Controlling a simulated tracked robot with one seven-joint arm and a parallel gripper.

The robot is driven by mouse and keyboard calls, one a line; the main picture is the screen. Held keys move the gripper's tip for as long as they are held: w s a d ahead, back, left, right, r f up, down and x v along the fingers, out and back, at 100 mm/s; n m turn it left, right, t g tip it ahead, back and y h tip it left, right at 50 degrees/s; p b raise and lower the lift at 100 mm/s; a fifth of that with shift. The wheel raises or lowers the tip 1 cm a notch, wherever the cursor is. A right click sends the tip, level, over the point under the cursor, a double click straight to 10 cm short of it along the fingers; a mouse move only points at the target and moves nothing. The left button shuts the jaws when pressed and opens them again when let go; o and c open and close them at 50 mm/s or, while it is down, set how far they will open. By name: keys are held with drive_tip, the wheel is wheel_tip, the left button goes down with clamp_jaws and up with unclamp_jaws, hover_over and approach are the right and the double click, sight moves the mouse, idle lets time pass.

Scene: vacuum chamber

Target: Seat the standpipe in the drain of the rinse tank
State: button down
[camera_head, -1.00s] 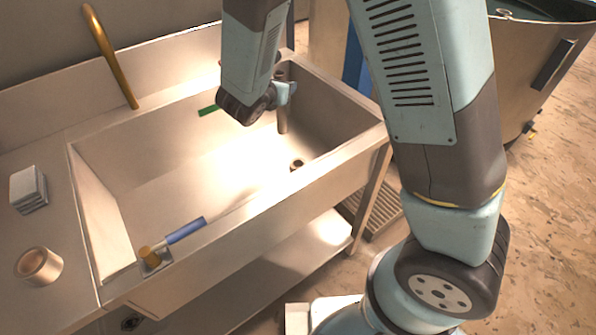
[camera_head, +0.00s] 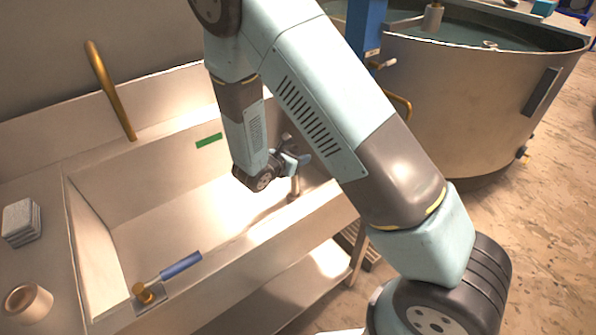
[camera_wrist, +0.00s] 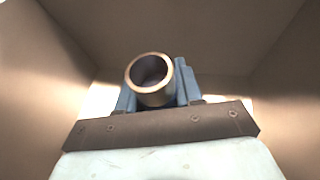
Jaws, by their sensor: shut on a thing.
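The standpipe (camera_head: 296,186) is a short metal tube, held roughly upright low in the right part of the rinse tank (camera_head: 150,182), a steel sink basin. My gripper (camera_head: 293,164) is shut on it near its upper part. In the wrist view, the standpipe's open round top (camera_wrist: 166,93) shows between the blue fingers of my gripper (camera_wrist: 157,95). The standpipe's lower end is close to the tank floor. The drain is hidden around that end, so I cannot tell whether the pipe is in it.
A blue-handled valve (camera_head: 181,264) lies along the tank's front left rim. A brass spout (camera_head: 110,90) stands behind. A copper-coloured cup (camera_head: 28,301) and a stack of pads (camera_head: 21,222) are on the left counter. A large round vat (camera_head: 470,110) stands at the back right.

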drive_tip(key=shift+f, duration=2.35)
drive_tip(key=c, duration=0.7)
unclamp_jaws()
drive_tip(key=shift+c, duration=0.2)
drive_tip(key=v, duration=1.2)
drive_tip(key=shift+r, duration=0.15)
